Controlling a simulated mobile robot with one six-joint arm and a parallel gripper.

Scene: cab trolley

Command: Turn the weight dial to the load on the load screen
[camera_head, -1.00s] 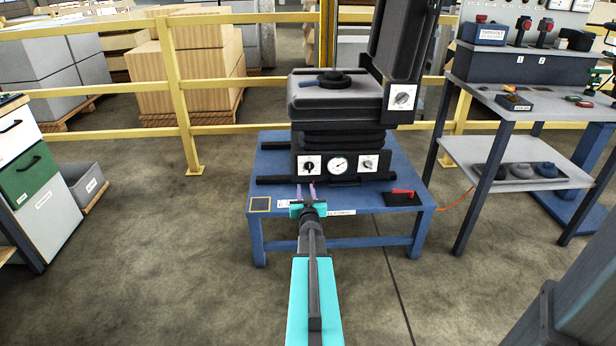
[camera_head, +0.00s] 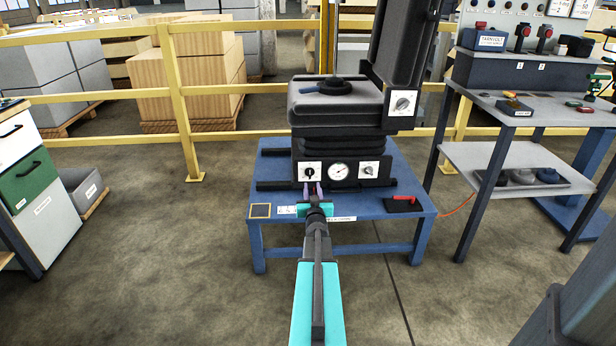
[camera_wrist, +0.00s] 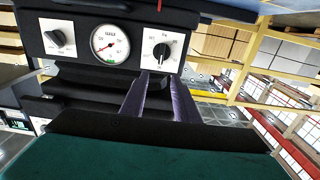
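The seat base (camera_head: 285,171) carries a row of controls on its dark front: a left dial (camera_head: 310,173) with a black knob on a white plate, a round gauge (camera_head: 339,171), and a right dial (camera_head: 369,170). I cannot read which is the weight dial. In the wrist view the left dial (camera_wrist: 162,50) appears on the right, beside the gauge (camera_wrist: 110,43). My gripper (camera_head: 313,187) is open and empty, its purple fingers just below and in front of the left dial. The wrist view shows a gap between the fingers (camera_wrist: 159,82). I cannot identify the load screen for sure.
The seat stands on a blue table (camera_head: 400,230). A black block with a red handle (camera_head: 403,202) lies at its right. Another dial (camera_head: 403,104) is on the backrest side. A grey workbench (camera_head: 530,110) stands right, and a yellow railing (camera_head: 230,94) runs behind.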

